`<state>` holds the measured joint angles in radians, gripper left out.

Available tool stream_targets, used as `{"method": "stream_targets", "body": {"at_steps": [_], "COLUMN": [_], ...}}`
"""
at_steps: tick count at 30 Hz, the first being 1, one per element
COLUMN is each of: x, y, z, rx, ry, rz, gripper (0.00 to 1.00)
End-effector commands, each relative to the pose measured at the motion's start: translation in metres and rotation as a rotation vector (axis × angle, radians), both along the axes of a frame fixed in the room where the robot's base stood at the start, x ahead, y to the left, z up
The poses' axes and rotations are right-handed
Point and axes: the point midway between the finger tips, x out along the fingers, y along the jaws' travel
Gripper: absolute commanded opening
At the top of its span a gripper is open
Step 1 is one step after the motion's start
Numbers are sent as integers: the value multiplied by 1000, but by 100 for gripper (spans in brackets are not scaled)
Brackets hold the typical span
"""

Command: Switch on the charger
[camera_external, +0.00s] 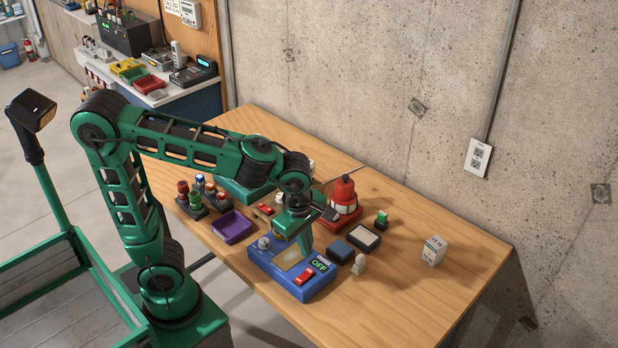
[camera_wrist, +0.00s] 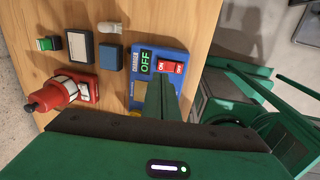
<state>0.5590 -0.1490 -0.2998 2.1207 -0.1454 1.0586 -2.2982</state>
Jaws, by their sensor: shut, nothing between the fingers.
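The charger is a blue box (camera_external: 278,262) on the wooden table, with a green OFF on its dark display (camera_external: 320,264) and a red rocker switch (camera_external: 304,277) at its front corner. In the wrist view the charger (camera_wrist: 177,51) shows the display (camera_wrist: 145,62) beside the red switch (camera_wrist: 172,67). My gripper (camera_external: 307,254) is shut and empty, pointing down over the charger, close to the display. Its green fingers (camera_wrist: 160,82) hide part of the charger in the wrist view. I cannot tell whether the fingertips touch it.
A red device (camera_external: 343,195) stands behind my gripper. A purple tray (camera_external: 232,226) and several knobs (camera_external: 196,199) are left. The table's right front is clear.

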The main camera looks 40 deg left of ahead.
Motion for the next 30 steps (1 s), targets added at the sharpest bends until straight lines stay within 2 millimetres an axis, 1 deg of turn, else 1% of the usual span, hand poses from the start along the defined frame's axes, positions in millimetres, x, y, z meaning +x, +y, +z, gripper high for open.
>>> {"method": "stream_targets", "body": {"at_steps": [1, 6, 9, 12, 17, 27, 30], "x": [0, 5, 7, 8, 10, 10, 11], "y": [1, 1, 1, 1, 0, 0, 0], "z": [-11, -40, -53, -62, -70, -70, -73], "rx": [3, 2, 3, 2, 1, 1, 2], "ry": [4, 3, 3, 1, 0, 1, 25], "rz": [-1, -1, -1, 0, 0, 0, 2], "gripper": [0, 0, 0, 0, 0, 0, 0]}}
